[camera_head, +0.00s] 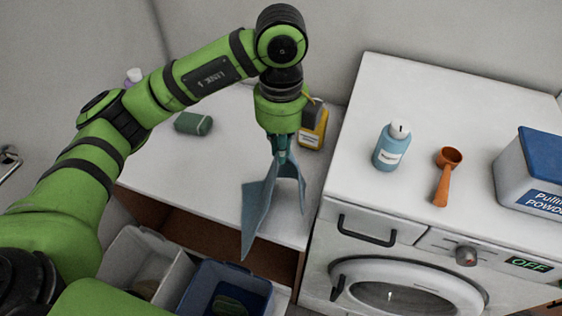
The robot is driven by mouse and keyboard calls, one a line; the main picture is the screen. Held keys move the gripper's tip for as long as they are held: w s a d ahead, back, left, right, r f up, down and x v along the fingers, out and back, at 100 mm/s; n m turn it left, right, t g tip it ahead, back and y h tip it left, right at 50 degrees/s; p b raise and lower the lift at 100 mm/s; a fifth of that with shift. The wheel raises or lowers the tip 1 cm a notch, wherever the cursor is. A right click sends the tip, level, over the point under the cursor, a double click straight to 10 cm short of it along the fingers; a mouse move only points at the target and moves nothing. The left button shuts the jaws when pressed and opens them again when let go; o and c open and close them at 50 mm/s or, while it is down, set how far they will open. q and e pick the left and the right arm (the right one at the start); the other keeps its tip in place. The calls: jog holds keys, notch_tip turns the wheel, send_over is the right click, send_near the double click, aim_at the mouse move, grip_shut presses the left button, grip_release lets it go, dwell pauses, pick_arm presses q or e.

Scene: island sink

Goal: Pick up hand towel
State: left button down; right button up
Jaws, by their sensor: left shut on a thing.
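The hand towel (257,208) is a thin blue-grey cloth. It hangs folded from my left gripper (281,150), with its long corner reaching down past the front edge of the white counter (225,170). My left gripper points down and is shut on the towel's upper part; its fingertips are small and partly covered by the cloth. My right gripper is not in view.
A yellow bottle (314,130) stands close behind my left gripper. A green item (193,123) lies on the counter. Below are a grey bin (120,254) and a blue bin (262,284).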

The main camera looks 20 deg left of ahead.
pick_arm(q)
notch_tip(320, 180, up, 18)
jog(key=shift+r, duration=0.15)
dwell(0.3)
